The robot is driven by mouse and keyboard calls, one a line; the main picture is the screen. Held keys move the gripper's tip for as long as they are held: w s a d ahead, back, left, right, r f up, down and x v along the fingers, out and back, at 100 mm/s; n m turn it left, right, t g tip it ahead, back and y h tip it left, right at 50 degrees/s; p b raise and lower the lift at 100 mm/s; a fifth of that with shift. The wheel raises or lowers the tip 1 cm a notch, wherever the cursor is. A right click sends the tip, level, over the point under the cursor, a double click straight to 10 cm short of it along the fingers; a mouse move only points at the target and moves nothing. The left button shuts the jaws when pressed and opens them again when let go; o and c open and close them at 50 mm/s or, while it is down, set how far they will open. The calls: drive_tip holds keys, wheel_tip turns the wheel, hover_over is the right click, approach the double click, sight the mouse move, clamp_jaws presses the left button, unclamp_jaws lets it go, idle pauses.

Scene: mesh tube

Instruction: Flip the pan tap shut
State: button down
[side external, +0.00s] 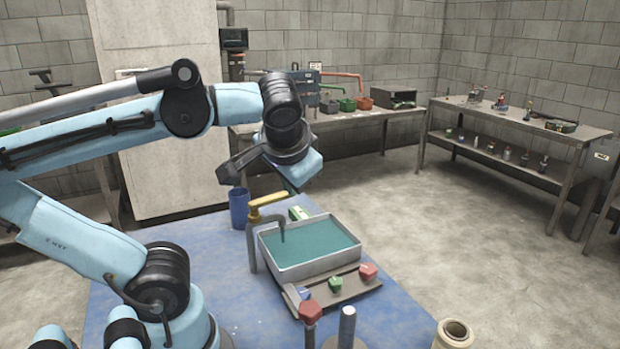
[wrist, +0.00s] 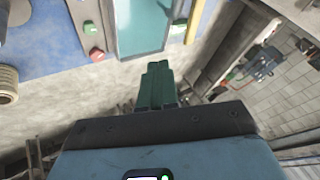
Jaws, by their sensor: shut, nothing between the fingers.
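The tap stands at the left corner of the pan in the side view, with a yellow handle (side external: 267,200) on a grey post. Its grey spout (side external: 282,228) bends down over the pan. The metal pan (side external: 312,270) holds teal liquid and also shows at the top of the wrist view (wrist: 143,28). My gripper (side external: 292,187) hangs above and behind the handle in the side view, apparently apart from it. In the wrist view, its dark green fingers (wrist: 157,72) are together and empty. I cannot make out the tap handle clearly in the wrist view.
A wooden board (side external: 345,288) with red, green and blue pieces lies beside the pan. A blue cup (side external: 239,208) stands behind the tap. A red-topped post (side external: 310,312), a grey post (side external: 347,325) and a spool (side external: 455,332) stand at the front. The blue tabletop (side external: 385,318) has free room.

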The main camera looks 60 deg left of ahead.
sight(272, 202)
drive_tip(key=shift+a, duration=0.15)
drive_tip(key=w+a+f, duration=0.2)
drive_tip(key=a+f, duration=0.6)
drive_tip(key=a, duration=0.1)
idle(0.8)
